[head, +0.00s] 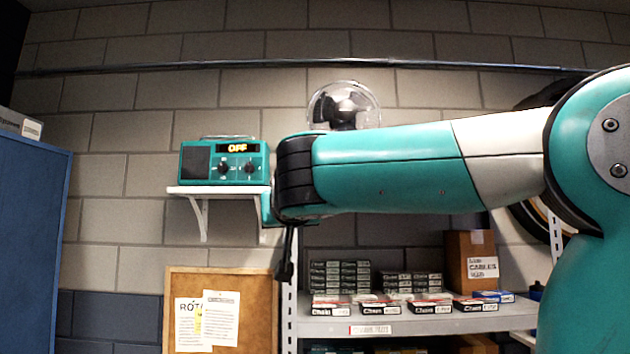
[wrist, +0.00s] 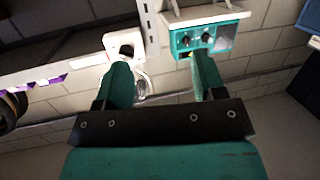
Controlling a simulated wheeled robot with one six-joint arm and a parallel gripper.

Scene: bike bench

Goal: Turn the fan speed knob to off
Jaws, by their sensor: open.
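A white square plate (wrist: 124,42) on the wall, with a darker round part that may be the fan speed knob, shows upside down in the wrist view. Its setting is too small to read. The round clear fan guard (head: 343,105) is on the wall above my arm in the head view and partly shows beside the plate in the wrist view (wrist: 142,84). My gripper (wrist: 163,72) is open and empty, its left fingertip overlapping the plate's edge in the picture. I cannot tell any contact. In the head view, my arm hides the plate and the fingers do not show clearly.
A teal radio (head: 224,163) with two dark knobs and a display reading OFF stands on a white wall shelf (head: 190,189). A corkboard (head: 252,290) and a grey shelf of boxes (head: 420,323) are below. A blue panel (head: 35,220) stands left.

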